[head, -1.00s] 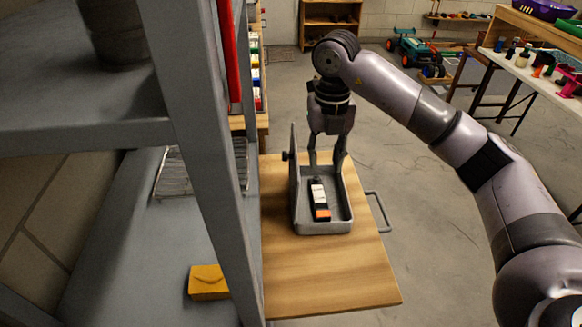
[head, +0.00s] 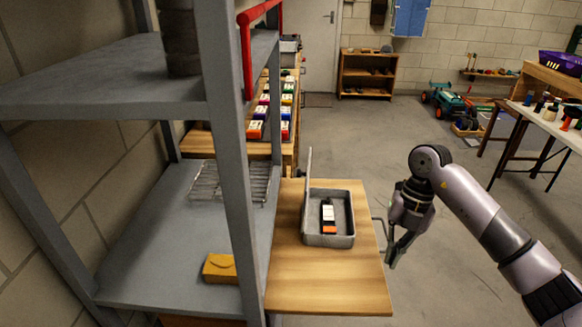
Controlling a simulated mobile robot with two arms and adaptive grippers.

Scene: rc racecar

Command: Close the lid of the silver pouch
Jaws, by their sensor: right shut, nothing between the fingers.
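The silver pouch is a grey open case (head: 350,238) on a wooden board. Its lid (head: 307,190) stands upright along the left side. A black, white and orange item (head: 328,216) lies inside the case. My right gripper (head: 391,262) is to the right of the case, apart from it, past the board's right edge. It points down and is shut and empty. My left gripper is not in view.
The wooden board (head: 330,285) has bare room in front of the case, and a metal handle at its right side. The shelf's post (head: 240,200) stands left of the case.

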